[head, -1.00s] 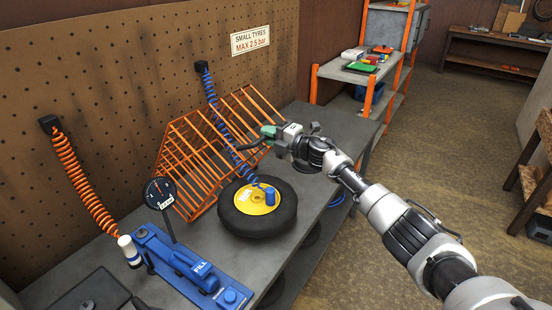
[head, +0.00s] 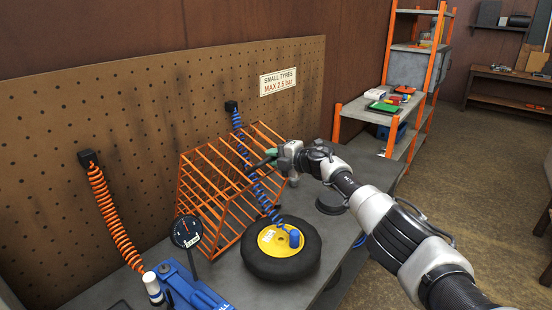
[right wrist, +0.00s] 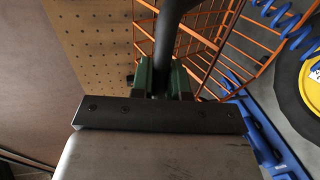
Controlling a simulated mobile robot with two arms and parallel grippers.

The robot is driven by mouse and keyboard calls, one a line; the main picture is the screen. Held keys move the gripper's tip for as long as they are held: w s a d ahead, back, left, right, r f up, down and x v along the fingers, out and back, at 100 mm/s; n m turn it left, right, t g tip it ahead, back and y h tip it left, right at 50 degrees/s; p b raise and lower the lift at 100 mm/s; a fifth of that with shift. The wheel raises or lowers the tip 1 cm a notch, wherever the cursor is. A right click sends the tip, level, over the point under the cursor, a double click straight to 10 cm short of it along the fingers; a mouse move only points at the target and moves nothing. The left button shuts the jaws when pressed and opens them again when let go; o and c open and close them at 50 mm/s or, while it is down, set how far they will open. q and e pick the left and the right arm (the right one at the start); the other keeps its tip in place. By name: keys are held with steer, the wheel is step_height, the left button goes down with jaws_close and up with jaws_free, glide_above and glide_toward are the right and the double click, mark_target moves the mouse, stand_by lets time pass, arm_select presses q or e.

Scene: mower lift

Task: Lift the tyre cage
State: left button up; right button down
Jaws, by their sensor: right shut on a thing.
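The tyre cage, an orange wire frame (head: 205,190), stands tilted up on the bench behind the tyre. Its bars also fill the upper right wrist view (right wrist: 246,52). My right gripper (head: 272,157) is at the cage's right side, its green fingers shut on the cage's dark handle (head: 255,165). In the right wrist view the fingers (right wrist: 161,78) close around this dark bar (right wrist: 168,35). The black tyre (head: 282,262) with a yellow hub lies flat on the bench in front of the cage. My left gripper is not in view.
A blue coiled hose (head: 252,172) runs past the cage to the tyre hub. A blue inflator (head: 185,290) with a dial gauge (head: 186,231) stands at left, near an orange coiled hose (head: 110,215). A pegboard (head: 150,130) backs the bench. Shelves (head: 372,112) stand beyond it.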

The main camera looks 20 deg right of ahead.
steer(key=shift+f, duration=0.1)
steer(key=c, duration=1.1)
jaws_free()
steer(key=shift+a, duration=0.15)
steer(key=v, duration=1)
steer(key=shift+s+d, duration=0.25)
